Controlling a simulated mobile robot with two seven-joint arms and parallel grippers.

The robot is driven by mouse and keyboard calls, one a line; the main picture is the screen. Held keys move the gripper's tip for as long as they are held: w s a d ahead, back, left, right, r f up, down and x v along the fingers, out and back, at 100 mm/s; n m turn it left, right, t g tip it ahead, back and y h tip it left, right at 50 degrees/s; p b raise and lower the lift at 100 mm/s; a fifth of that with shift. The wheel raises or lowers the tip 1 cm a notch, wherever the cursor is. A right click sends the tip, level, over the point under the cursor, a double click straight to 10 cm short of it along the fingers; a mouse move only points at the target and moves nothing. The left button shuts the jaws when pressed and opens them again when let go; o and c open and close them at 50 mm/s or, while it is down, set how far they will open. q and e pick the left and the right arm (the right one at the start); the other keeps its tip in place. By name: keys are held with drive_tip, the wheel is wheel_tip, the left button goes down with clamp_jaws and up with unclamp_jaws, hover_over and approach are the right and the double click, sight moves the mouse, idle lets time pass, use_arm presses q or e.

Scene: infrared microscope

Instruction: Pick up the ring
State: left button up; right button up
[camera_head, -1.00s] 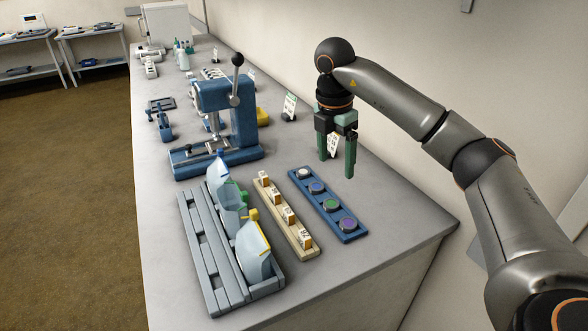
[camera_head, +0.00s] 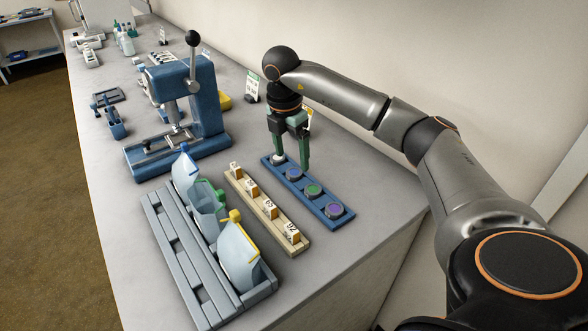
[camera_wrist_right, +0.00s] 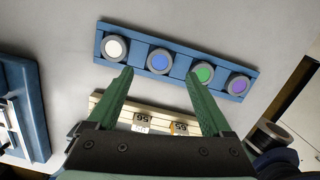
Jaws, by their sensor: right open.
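Several grey rings with coloured centres sit in a row on a blue rack (camera_head: 325,203): white (camera_head: 278,159), blue (camera_head: 293,174), green (camera_head: 313,190) and purple (camera_head: 335,210). The wrist view shows the white (camera_wrist_right: 115,47), blue (camera_wrist_right: 159,61), green (camera_wrist_right: 202,73) and purple (camera_wrist_right: 238,85) ones too. My right gripper (camera_head: 292,160) is open and empty, pointing down at the rack's white-and-blue end. In the wrist view, the blue-centred ring lies just beyond the gap between its fingertips (camera_wrist_right: 160,73). I cannot tell how high the fingertips are. My left gripper is not in view.
Beside the rack is a cream strip with numbered blocks (camera_head: 269,209). A grey tray (camera_head: 175,250) holds several capped pouches (camera_head: 238,255). A blue lever press (camera_head: 185,110) stands behind. The bench is bare to the rack's right.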

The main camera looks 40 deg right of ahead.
sight(294, 173)
drive_tip(key=shift+d+f, duration=0.15)
drive_tip(key=shift+f, duration=1)
drive_tip(key=shift+d+f, duration=0.15)
drive_tip(key=shift+f, duration=0.95)
drive_tip(key=shift+s+f, duration=0.1)
drive_tip(key=shift+f, duration=0.1)
clamp_jaws()
